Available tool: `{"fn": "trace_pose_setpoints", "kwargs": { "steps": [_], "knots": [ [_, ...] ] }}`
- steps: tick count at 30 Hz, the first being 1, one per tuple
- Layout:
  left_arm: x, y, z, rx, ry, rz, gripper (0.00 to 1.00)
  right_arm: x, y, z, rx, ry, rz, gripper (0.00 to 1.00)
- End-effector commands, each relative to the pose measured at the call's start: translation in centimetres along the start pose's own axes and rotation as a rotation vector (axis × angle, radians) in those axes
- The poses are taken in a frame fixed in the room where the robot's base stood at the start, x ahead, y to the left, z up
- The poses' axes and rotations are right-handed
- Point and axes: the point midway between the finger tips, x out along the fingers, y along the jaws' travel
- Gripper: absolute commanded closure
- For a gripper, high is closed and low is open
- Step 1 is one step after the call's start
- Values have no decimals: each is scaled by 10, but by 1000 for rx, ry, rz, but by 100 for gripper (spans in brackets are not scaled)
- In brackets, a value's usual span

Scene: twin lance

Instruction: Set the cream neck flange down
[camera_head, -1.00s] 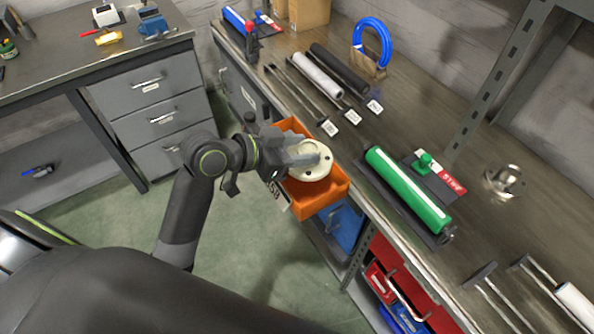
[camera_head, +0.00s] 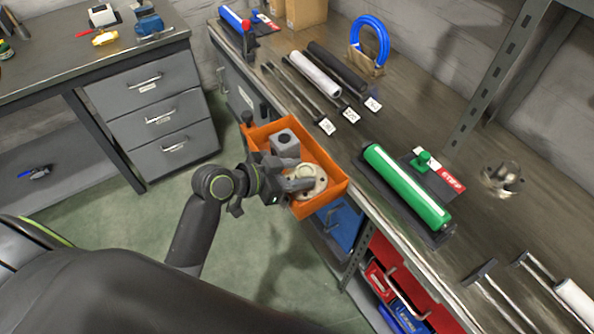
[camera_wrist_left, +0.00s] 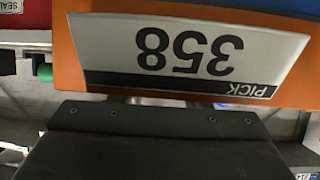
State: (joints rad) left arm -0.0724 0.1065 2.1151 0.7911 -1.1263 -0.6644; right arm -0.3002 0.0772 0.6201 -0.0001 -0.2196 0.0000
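The cream neck flange (camera_head: 318,188) is a round disc with holes and a raised neck. In the head view it is inside the orange bin (camera_head: 333,197), towards its right end; I cannot tell whether it touches the floor of the bin. My left gripper (camera_head: 304,184) reaches over the bin's near wall, its fingers at the flange's neck. Whether they grip it cannot be made out. My right gripper is not in view.
A grey block with a hole (camera_head: 284,146) sits in the bin beside the flange. A green cylinder (camera_head: 405,187) lies on the bench to the right. A metal flange (camera_head: 501,180) stands farther right. A blue bin (camera_head: 340,228) is below the bench edge.

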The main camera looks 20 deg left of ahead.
Motion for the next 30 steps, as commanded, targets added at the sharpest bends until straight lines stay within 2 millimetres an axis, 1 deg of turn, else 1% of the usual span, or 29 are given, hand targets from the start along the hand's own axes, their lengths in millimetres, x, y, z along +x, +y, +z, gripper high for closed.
{"fn": "trace_pose_setpoints", "kwargs": {
  "steps": [1,4,13,15,16,20,24,30],
  "knots": [
    [0,0,0,0,0,0,50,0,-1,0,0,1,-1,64],
    [0,0,0,0,0,0,37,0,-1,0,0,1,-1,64],
    [-1,0,-1,0,0,0,36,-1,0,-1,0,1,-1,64],
    [-2,0,-4,0,0,0,36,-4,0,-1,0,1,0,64],
    [-4,0,-3,1,-1,-1,36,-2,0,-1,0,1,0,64],
    [-20,-1,-2,4,-2,-3,36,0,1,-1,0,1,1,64],
    [-43,-1,-1,7,-3,-3,36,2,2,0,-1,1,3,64],
    [-72,-1,-1,5,-5,-2,36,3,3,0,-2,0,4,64]
  ]
}}
